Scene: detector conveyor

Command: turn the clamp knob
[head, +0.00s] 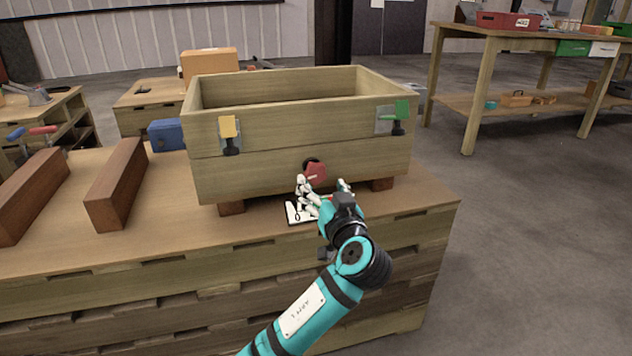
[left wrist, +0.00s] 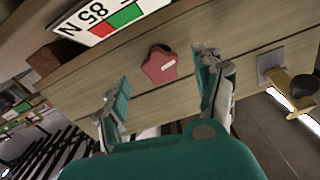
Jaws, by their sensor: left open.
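The clamp knob (head: 315,173) is red with a black base and sits low on the front wall of a wooden box (head: 250,170). I cannot tell whether a finger touches the knob. My right gripper is not in view.
A scale plate (left wrist: 108,17) with green and red fields lies below the knob. A yellow latch (head: 228,127) and a green latch (head: 401,109) are on the box front. Two brown beams lie left on the workbench (head: 150,225). A blue case (head: 167,134) stands behind them.

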